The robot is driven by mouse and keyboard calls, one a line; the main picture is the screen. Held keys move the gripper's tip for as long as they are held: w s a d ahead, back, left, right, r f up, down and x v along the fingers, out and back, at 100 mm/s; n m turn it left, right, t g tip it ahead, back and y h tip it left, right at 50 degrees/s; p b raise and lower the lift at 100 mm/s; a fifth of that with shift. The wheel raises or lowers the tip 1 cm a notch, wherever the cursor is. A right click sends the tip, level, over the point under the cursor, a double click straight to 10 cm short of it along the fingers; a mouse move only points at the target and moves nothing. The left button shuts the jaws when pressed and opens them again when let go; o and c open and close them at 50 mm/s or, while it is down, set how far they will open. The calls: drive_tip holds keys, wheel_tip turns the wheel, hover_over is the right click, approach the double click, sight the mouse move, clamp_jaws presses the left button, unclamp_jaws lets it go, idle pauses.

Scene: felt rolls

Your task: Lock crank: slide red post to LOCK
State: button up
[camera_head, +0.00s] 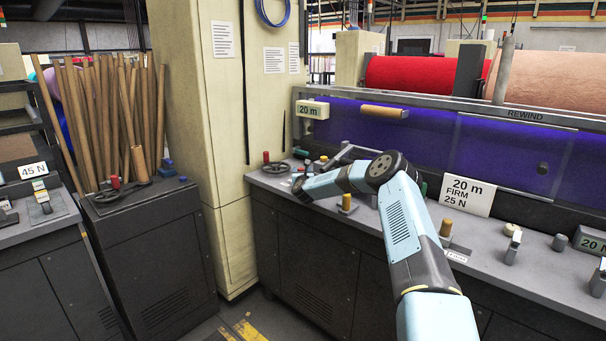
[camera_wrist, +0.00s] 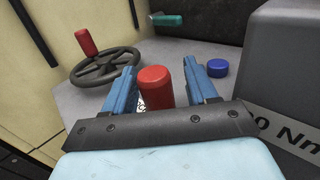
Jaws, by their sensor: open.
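A red upright post (camera_wrist: 155,88) stands between the two blue fingers of my gripper (camera_wrist: 172,68) in the wrist view. The fingers are open, with a gap on each side of the post; the gap on the left looks narrow. The post's lower part is hidden by the gripper body. A dark crank wheel (camera_wrist: 106,66) with a red handle (camera_wrist: 86,42) is just beyond and left of the fingers. In the head view my gripper is small at the bench's left end, beside the crank wheel (camera_head: 276,167). I cannot make out a LOCK marking.
A blue cap (camera_wrist: 217,68) lies right of the fingers, near a grey box (camera_wrist: 285,60) with a partly hidden Nm label. A green-handled lever (camera_wrist: 168,20) is behind. A cream pillar (camera_head: 225,130) borders the bench's left end. Yellow-topped posts (camera_head: 446,230) stand along the bench.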

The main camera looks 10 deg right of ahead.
drive_tip(key=s, duration=0.4)
drive_tip(key=s+a, duration=0.1)
drive_tip(key=s, duration=0.4)
drive_tip(key=s+a, duration=0.1)
drive_tip(key=s, duration=0.3)
drive_tip(key=shift+s+a+f, duration=0.1)
drive_tip(key=shift+s, duration=0.2)
